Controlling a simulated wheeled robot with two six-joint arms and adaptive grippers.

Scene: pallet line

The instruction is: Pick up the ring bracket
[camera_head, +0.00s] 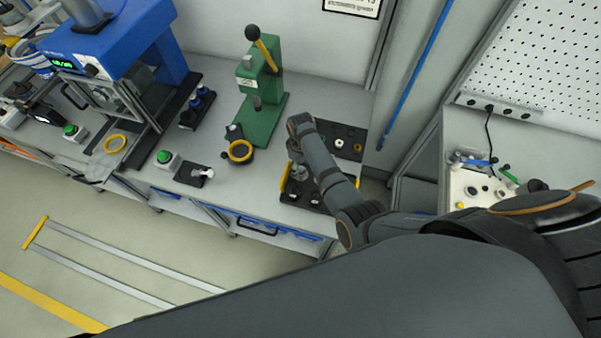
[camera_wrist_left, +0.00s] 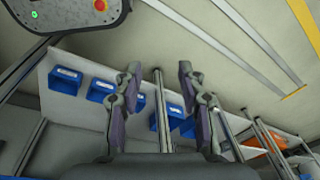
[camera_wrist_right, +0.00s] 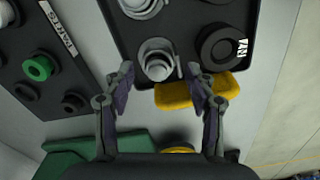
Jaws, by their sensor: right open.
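A silver, stepped round part with a small upright tab, which looks like the ring bracket (camera_wrist_right: 157,58), stands in a black tray (camera_wrist_right: 192,28) in the right wrist view. A similar silver part (camera_wrist_right: 141,5) stands beyond it, cut by the top edge. My right gripper (camera_wrist_right: 160,76) is open, its fingertips on either side of the nearer part; I cannot tell whether they touch it. In the head view my right gripper (camera_head: 299,170) is over the tray (camera_head: 304,196), and the arm hides much of it. My left gripper (camera_wrist_left: 160,78) is open and empty, away from the bench.
A yellow handle (camera_wrist_right: 197,90) on the tray's edge lies close by the right fingers. A dark round part (camera_wrist_right: 221,46) sits in the same tray. A black parts board (camera_wrist_right: 40,62) and a green press (camera_head: 262,95) stand nearby. Blue bins (camera_wrist_left: 66,79) show near the left gripper.

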